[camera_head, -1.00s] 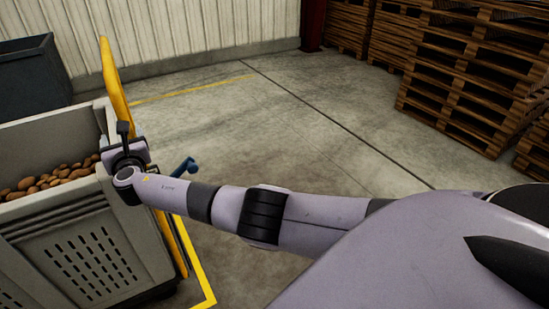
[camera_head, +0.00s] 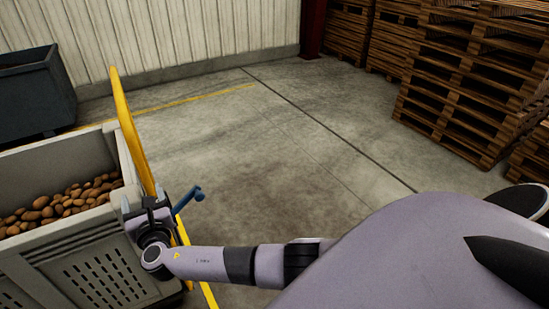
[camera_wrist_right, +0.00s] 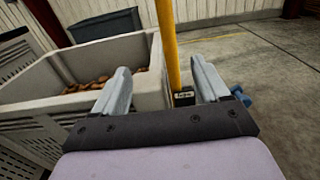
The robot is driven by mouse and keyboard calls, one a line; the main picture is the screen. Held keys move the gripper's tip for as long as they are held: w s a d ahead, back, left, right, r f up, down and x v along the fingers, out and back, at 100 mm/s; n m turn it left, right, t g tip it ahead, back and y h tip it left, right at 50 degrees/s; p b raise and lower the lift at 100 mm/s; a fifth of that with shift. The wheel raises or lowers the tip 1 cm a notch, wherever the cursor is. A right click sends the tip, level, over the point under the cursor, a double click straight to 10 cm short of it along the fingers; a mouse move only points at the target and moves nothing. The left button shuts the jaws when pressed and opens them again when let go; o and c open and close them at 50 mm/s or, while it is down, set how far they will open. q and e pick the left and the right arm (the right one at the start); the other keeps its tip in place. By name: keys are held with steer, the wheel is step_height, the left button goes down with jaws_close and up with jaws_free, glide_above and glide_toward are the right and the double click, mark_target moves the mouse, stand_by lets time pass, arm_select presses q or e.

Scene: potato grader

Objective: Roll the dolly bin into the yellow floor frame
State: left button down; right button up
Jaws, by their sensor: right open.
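The dolly bin (camera_head: 80,238), a grey slatted bin with potatoes (camera_head: 60,205) in it, is at the left edge, partly cut off. A yellow upright bar (camera_head: 128,125) stands at its right end. My right gripper (camera_head: 148,205) is at the bin's near right corner. In the right wrist view its fingers (camera_wrist_right: 163,85) are open, with the yellow bar (camera_wrist_right: 168,45) appearing between them; contact cannot be told. My left gripper is not in view.
A dark bin (camera_head: 35,95) stands by the corrugated wall at back left. Wooden pallet stacks (camera_head: 470,80) stand at the right. A blue lever-like part (camera_head: 188,198) juts out beside my right gripper. The concrete floor in the middle is clear.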

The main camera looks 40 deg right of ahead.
steer(key=p+v, duration=0.3)
steer(key=v, duration=0.5)
steer(key=shift+s, duration=0.25)
steer(key=s+f+m+g+y, duration=0.4)
steer(key=s+f+m+g, duration=0.3)
steer(key=s+f+m, duration=0.75)
steer(key=s+d+r+m+y, duration=0.2)
steer(key=s+d+m, duration=0.5)
steer(key=s+m, duration=0.5)
steer(key=r+m, duration=0.1)
steer(key=m, duration=0.3)
steer(key=shift+d+y, duration=0.3)
